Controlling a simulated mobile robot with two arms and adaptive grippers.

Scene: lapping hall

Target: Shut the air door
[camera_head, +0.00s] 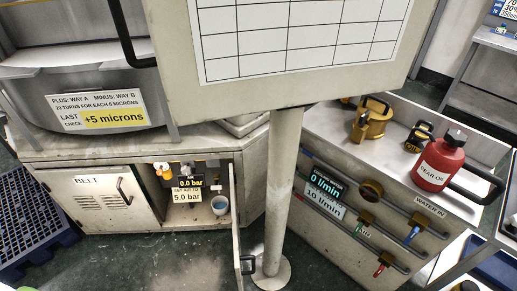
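The air door (236,228) stands open on the low cabinet and shows almost edge-on, swung out toward me at the right side of its compartment. Its dark handle (247,265) is near the bottom of the visible door. The open air compartment (212,163) holds a display reading 0.0 bar (190,183), a label saying to set air to 5.0 bar (187,197), an orange-topped fitting (162,169) and a pale blue cup (220,205). I cannot make out either gripper in this view.
A grey post (284,180) with a round foot stands just right of the door and carries a large board (290,45). The BELT door (103,200) is shut. A water bench (345,200) with a red gear oil can (440,162) stands right. A blue pallet (30,225) lies left.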

